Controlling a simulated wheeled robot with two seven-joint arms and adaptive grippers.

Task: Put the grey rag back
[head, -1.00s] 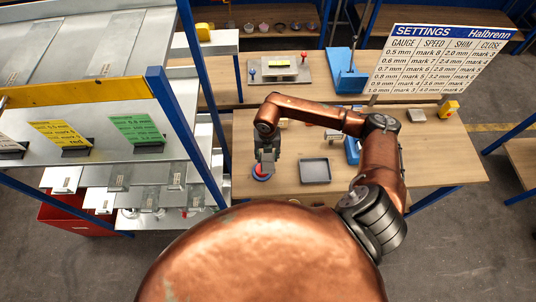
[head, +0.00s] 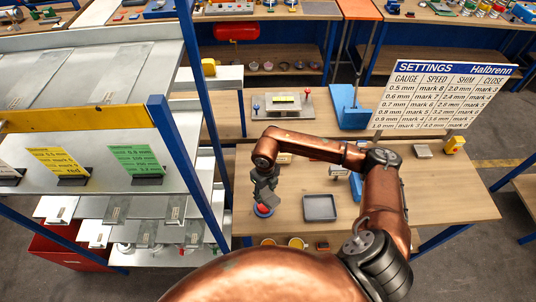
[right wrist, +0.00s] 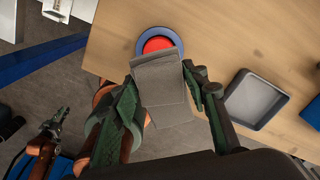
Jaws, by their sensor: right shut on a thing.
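The grey rag (right wrist: 162,88) shows in the right wrist view as a folded grey piece between the fingers of my right gripper (right wrist: 163,92). The gripper is shut on it. In the head view my right gripper (head: 266,192) points down, tilted, just above a red button (head: 264,209) on a round blue base near the table's left edge. In the right wrist view the rag overlaps the lower edge of the red button (right wrist: 157,44); I cannot tell whether they touch. My left gripper (right wrist: 50,128) shows small at the lower left of the right wrist view, its opening unclear.
A shallow grey tray (head: 320,207) lies on the wooden table right of the button. A settings board (head: 444,95) stands at the right. A shelf rack (head: 180,140) with blue posts stands close on the left.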

